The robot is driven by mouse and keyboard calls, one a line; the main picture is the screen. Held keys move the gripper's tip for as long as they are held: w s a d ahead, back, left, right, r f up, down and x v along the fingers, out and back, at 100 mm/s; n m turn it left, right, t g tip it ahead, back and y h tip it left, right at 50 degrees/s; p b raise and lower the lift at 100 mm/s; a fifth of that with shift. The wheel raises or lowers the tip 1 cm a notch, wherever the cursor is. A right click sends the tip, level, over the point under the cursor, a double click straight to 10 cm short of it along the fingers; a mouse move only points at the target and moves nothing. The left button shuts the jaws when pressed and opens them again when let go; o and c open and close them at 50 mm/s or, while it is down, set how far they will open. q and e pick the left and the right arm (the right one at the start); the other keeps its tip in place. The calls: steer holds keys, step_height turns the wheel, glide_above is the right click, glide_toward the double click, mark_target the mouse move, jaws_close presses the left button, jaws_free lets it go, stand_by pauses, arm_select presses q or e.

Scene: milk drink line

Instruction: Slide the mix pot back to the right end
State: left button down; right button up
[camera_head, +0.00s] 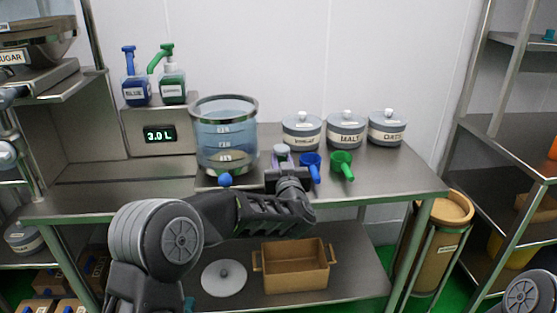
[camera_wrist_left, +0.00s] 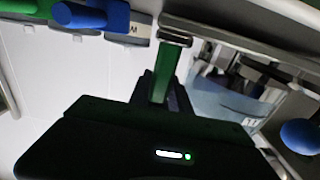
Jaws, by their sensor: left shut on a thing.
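The mix pot (camera_head: 226,145), a clear bluish vessel with a steel rim and level marks, stands on the counter, left of the middle. A blue knob (camera_head: 225,180) is at its front foot. Part of the pot (camera_wrist_left: 225,98) and the blue knob (camera_wrist_left: 300,136) also show in the left wrist view. My left gripper (camera_head: 286,174) is right of the pot, apart from the knob. It is shut on a handle (camera_wrist_left: 160,84) that looks green with a steel collar there. I cannot tell whether this handle belongs to the pot. My right gripper is not in view.
Right of my left gripper are a blue scoop (camera_head: 311,161) and a green scoop (camera_head: 342,161). Lidded jars (camera_head: 346,132) stand behind. A scale display (camera_head: 160,134) reads 3.0 L. Pump bottles (camera_head: 172,84) stand above it. The counter's right end (camera_head: 405,175) is clear.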

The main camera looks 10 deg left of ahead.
arm_select(q)
steer(key=c, duration=1.2)
jaws_free()
steer(key=shift+w+d, duration=0.1)
steer(key=shift+d, duration=0.25)
steer(key=v, duration=0.7)
steer(key=shift+s+b, duration=0.3)
steer(key=shift+s, duration=0.1)
steer(key=shift+d, duration=0.1)
